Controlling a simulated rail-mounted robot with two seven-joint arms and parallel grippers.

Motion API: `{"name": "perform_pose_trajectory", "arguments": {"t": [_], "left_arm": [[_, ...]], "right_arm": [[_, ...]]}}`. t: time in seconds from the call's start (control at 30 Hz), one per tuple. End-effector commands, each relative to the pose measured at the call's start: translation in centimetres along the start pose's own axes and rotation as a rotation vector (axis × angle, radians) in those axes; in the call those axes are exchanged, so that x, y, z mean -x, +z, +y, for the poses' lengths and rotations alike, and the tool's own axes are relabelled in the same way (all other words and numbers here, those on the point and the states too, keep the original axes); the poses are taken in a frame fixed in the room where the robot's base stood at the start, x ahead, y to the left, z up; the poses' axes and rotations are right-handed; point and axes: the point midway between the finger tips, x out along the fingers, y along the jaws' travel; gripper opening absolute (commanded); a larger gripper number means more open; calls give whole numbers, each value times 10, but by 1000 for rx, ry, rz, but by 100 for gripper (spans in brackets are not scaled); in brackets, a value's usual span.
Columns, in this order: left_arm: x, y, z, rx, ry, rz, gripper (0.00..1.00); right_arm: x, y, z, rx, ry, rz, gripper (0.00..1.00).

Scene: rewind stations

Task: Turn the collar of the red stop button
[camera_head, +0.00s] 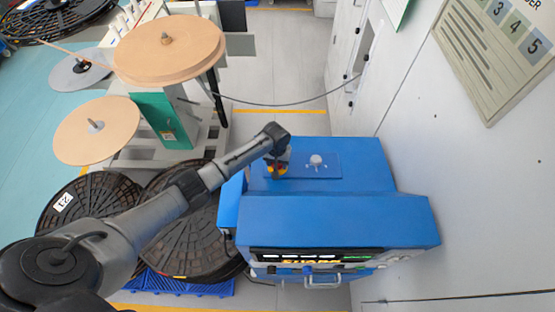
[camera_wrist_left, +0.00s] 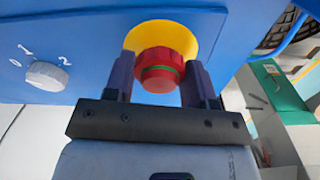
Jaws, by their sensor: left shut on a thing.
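The red stop button (camera_wrist_left: 160,72) with a thin green line across it stands out from a yellow round base (camera_wrist_left: 163,36) on a blue panel in the left wrist view. My left gripper (camera_wrist_left: 160,82) has one dark finger on each side of the button and is shut on its collar. Most of the collar's sides are hidden by the fingers. In the head view my left gripper (camera_head: 278,160) is at the left of the blue machine's rear panel, with only bits of red and yellow showing. My right gripper is not in view.
A white knob (camera_wrist_left: 47,76) marked 0, 1, 2 sits beside the button, also seen in the head view (camera_head: 316,160). The blue machine (camera_head: 340,218) has a display and handle in front. Reels (camera_head: 168,48) stand left, and a grey wall (camera_head: 460,170) is right.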

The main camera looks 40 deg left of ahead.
Motion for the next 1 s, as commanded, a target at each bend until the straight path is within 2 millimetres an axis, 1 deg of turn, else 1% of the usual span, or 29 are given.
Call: {"name": "perform_pose_trajectory", "arguments": {"t": [0.1,0.4,0.9,0.93,1.0], "left_arm": [[2,0,0,-61,8,0,27],[1,0,0,-155,22,1,27],[0,0,0,-170,24,1,27],[0,0,0,-170,25,1,53],[0,0,0,-170,24,1,60]], "right_arm": [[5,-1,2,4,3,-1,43],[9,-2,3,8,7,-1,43],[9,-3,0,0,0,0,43],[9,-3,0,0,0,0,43],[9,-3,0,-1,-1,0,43]]}}
